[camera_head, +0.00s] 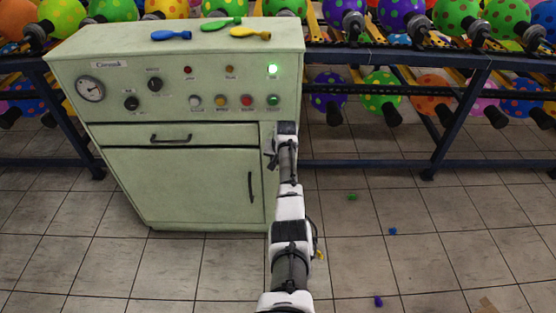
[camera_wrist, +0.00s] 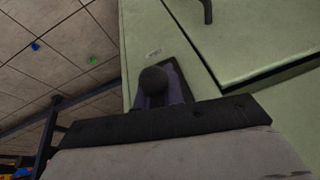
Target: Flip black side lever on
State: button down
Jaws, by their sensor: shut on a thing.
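The pale green machine (camera_head: 180,105) stands on the tiled floor, and my arm reaches along its right side. In the wrist view the black side lever (camera_wrist: 153,80) shows as a dark rounded knob on a dark plate (camera_wrist: 176,78) fixed to the green side panel. My gripper (camera_head: 272,150) is at the machine's right side, at the lever. In the wrist view a wide dark part of my gripper covers the lower part of the lever. The gripper is shut on the lever; the fingertips and contact are mostly hidden. A green lamp (camera_head: 273,70) glows on the machine's front.
Three deflated balloons, blue (camera_head: 171,35), green (camera_head: 221,24) and yellow (camera_head: 250,32), lie on the machine top. Racks of dotted balloons (camera_head: 381,93) stand behind and to the right. Small pieces (camera_head: 392,231) lie on otherwise open floor at right.

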jog(key=shift+s+a+f, duration=0.15)
jog(key=shift+f, duration=0.1)
jog(key=c, duration=1.5)
grip_release()
jog(key=shift+r, duration=0.1)
jog(key=shift+c, duration=0.2)
jog(key=shift+r, duration=0.1)
jog(key=shift+s+r, duration=0.1)
jog(key=shift+r, duration=0.5)
jog(key=v, duration=1.2)
jog(key=shift+r+b, duration=0.2)
jog(key=shift+b, duration=0.25)
jog(key=shift+s, duration=0.1)
